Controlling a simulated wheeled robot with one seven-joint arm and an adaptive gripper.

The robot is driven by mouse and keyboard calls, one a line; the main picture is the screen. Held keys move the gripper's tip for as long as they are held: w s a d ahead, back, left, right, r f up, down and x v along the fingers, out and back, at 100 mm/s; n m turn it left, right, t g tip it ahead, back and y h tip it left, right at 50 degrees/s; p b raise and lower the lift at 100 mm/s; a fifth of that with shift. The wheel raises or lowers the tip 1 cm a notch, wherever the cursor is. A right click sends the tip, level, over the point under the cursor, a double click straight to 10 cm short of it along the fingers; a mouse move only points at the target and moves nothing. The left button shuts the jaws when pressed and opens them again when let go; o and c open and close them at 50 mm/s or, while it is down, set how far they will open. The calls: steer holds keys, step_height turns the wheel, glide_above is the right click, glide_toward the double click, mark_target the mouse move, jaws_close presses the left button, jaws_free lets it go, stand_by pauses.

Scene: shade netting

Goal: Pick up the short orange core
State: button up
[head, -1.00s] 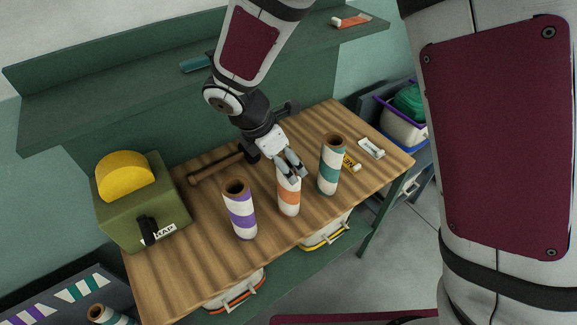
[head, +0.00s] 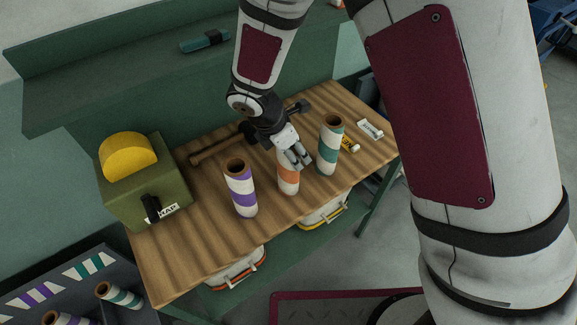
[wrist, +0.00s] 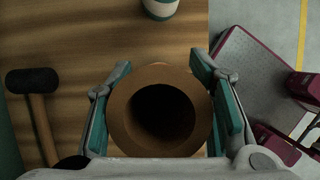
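The short orange core (head: 288,183) is a white tube with orange bands. It stands upright on the wooden bench (head: 190,245), between a purple-striped core and a teal-striped core. My gripper (head: 297,158) is at its top, and its fingers hide part of the upper end. In the wrist view the core's brown open end (wrist: 118,125) fills the space between the two teal-padded fingers of my gripper (wrist: 160,105). One finger is on each side of the rim. I cannot tell whether the pads press on it or stand slightly apart.
The purple-striped core (head: 241,190) stands to the left, the teal-striped core (head: 329,150) close on the right. A mallet (head: 215,151) lies behind. A green box with a yellow top (head: 145,185) stands at the left. A shelf (head: 130,75) runs behind the bench.

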jaws_close()
steer(key=shift+r, duration=0.15)
